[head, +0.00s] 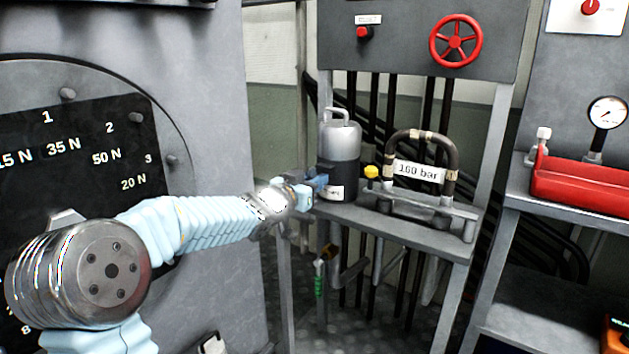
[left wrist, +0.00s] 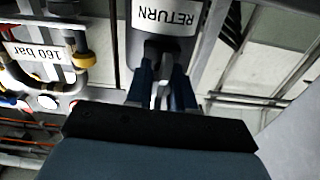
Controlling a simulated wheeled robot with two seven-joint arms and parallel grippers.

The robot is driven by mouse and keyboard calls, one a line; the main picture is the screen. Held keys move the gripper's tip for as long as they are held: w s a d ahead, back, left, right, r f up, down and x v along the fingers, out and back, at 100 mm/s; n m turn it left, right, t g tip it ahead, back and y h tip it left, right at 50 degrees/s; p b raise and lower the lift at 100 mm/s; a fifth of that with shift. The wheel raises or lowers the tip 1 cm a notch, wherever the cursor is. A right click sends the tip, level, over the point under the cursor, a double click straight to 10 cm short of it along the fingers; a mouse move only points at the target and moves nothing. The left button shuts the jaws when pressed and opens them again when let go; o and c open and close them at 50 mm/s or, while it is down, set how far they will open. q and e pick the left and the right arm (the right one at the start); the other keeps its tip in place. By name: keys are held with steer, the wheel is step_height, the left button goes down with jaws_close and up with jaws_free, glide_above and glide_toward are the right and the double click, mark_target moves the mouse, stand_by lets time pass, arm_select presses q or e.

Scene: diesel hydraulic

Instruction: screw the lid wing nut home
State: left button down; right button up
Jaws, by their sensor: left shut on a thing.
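A canister (head: 341,158) with a silver upper half, a looped top handle and a dark lower half stands on a grey metal shelf. In the left wrist view the canister (left wrist: 138,42) carries an upside-down RETURN label. My left gripper (head: 320,185) reaches in from the left to the canister's lower side. Its blue fingers, also in the left wrist view (left wrist: 161,72), are closed around a small part at the canister, apparently the lid wing nut (left wrist: 162,92). The fingers hide most of that part, so its seating cannot be told. My right gripper is not in view.
A hose loop labelled 160 bar (head: 418,172) and a yellow knob (head: 371,172) stand right of the canister. A red handwheel (head: 456,41) is on the panel above. A red tray (head: 580,185) sits on the right bench. A large panel with force labels (head: 75,150) fills the left.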

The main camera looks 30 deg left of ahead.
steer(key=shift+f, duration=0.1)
arm_select(q)
steer(key=m+b, duration=0.2)
steer(key=m, duration=0.1)
steer(key=shift+f, duration=0.15)
steer(key=m+b, duration=0.2)
steer(key=m, duration=0.2)
steer(key=shift+m+b, duration=0.4)
steer(key=m+b, duration=0.2)
steer(key=m, duration=0.4)
steer(key=shift+b, duration=0.3)
steer(key=shift+m+b, duration=0.55)
steer(key=shift+m, duration=1.25)
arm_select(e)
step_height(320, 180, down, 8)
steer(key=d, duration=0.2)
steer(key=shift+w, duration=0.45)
arm_select(q)
steer(key=c, duration=1)
jaws_free()
